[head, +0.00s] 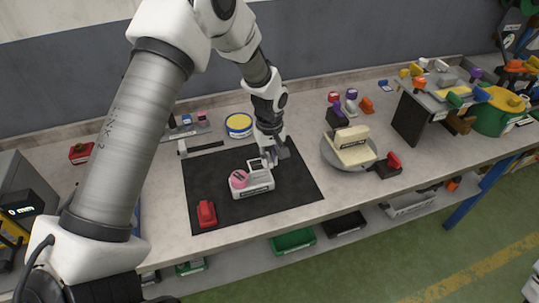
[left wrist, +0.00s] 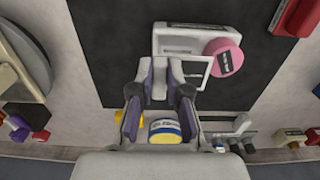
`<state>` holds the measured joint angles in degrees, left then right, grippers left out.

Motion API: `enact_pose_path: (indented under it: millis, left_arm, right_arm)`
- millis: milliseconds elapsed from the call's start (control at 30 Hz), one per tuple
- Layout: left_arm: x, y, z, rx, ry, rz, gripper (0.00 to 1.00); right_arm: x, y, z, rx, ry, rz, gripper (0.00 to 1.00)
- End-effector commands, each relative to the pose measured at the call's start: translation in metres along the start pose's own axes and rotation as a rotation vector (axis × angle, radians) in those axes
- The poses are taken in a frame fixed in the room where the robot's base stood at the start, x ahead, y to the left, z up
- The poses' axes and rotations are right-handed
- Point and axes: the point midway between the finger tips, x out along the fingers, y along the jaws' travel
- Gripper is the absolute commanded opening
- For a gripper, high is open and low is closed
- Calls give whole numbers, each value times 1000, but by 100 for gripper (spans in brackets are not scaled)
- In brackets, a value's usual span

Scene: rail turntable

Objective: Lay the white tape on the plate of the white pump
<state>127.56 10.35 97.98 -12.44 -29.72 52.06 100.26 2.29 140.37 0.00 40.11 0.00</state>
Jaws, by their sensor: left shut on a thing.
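The white pump (head: 254,187) sits on the black mat, with a round pink part (head: 238,179) at its left end. It also shows in the left wrist view (left wrist: 185,31), where a square white outline with a dark middle (left wrist: 197,72) lies beside the pink part. My left gripper (head: 270,157) is at the pump's back edge. In the left wrist view its fingers (left wrist: 160,88) are closed around a small pale piece, apparently the white tape (left wrist: 175,75), mostly hidden by the fingers. I cannot tell whether the tape touches the pump.
A red item (head: 206,213) lies on the mat (head: 290,193) at front left. A yellow-and-blue round tin (head: 239,125) stands behind the mat. A cream block (head: 351,146) sits on a grey turntable (head: 331,157) to the right. The mat's right part is clear.

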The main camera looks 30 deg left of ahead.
Motion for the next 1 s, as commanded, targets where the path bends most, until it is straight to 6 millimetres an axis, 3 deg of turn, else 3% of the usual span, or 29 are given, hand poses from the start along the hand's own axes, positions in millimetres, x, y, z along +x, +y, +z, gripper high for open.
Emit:
enact_pose_path:
  millis: [500, 1000]
  left_arm:
    - [45, 0, 0, 0, 0, -1, 2]
    - [52, 0, 0, 0, 0, 0, 2]
  right_arm:
    - [22, 0, 0, 0, 0, 0, 40]
    - [24, 0, 0, 0, 0, 0, 40]
